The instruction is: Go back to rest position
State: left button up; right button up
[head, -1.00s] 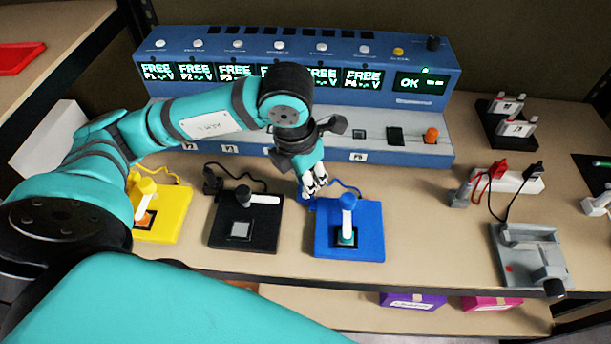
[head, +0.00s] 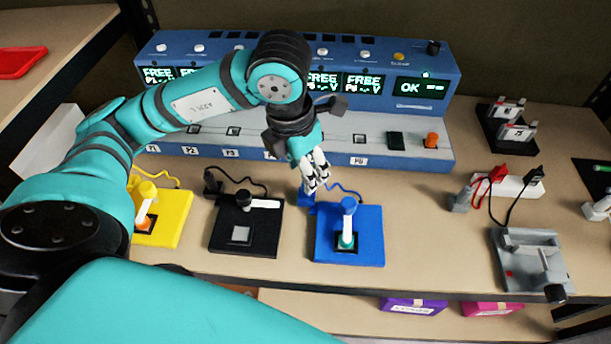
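My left arm reaches in from the left across the bench. Its gripper (head: 314,183) hangs above the bench, between the blue console and the blue lever base, just up and left of the blue-knobbed lever. The fingers point down and look empty, close together, but how far apart they are is too small to tell. My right gripper is not in view. The blue console (head: 300,60) stands at the back, with several displays reading FREE and one reading OK; the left arm hides part of it. The blue lever base (head: 362,246) sits at the front edge.
A black base (head: 262,235) and a yellow base (head: 178,218) with levers stand left of the blue one. A grey clamp device (head: 524,243) with red and black cables, and a black rack (head: 497,133), stand on the right.

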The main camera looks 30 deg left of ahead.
pick_arm(q)
jog(key=shift+s+r, duration=0.2)
jog(key=shift+r, duration=1.15)
